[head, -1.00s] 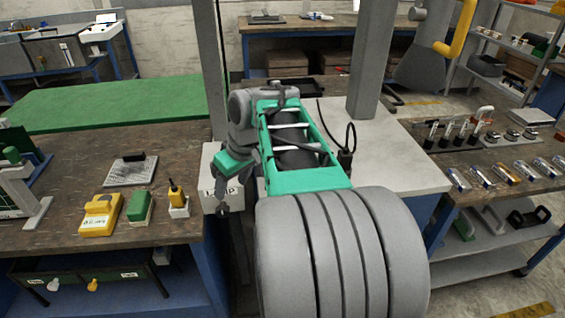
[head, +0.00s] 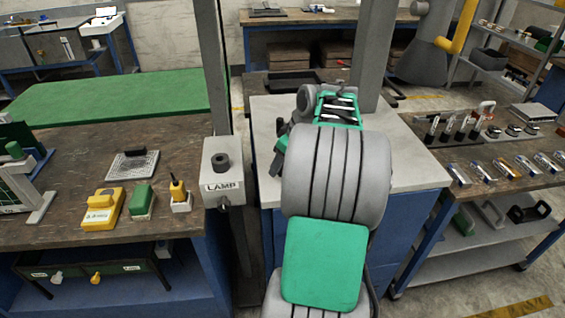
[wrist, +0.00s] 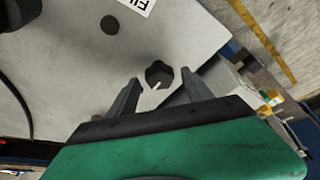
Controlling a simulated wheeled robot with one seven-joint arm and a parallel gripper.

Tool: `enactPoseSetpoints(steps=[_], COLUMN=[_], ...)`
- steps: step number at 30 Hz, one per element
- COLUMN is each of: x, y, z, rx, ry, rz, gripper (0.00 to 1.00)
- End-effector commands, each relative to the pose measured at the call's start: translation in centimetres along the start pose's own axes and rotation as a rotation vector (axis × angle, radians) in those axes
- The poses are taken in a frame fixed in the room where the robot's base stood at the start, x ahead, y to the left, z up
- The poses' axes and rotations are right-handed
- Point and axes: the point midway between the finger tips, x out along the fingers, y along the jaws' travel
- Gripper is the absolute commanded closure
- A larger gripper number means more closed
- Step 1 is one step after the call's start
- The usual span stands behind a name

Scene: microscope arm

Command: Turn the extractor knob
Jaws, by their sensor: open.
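In the wrist view a dark faceted knob (wrist: 158,72) with a white pointer mark shows between the fingers of my gripper (wrist: 160,80). No readable label marks it as the extractor knob. The fingers are apart, one on each side of the knob; I cannot tell whether they touch it. A smaller dark round piece (wrist: 110,25) sits on the pale surface beside a partly cut-off label. In the head view my gripper (head: 276,162) is low over the left part of the pale bench top, partly hidden by my arm, and the knob is hidden there.
A grey box marked LAMP (head: 222,182), with a dark knob on top, stands on a post left of the pale bench (head: 410,165). A grey upright post (head: 368,65) rises behind my arm. A wooden bench (head: 75,205) with small tools is at left.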

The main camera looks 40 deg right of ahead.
Motion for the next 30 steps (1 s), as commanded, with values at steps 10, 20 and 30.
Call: enactPoseSetpoints(steps=[10,20,30], x=[-0.04,-0.07,-0.05], y=[0.0,0.03,0.03], z=[0.01,0.03,0.04], rx=[0.001,0.001,0.008], ry=[0.0,0.0,0.0], rz=[0.0,0.0,0.004], gripper=[0.64,0.91,1.0])
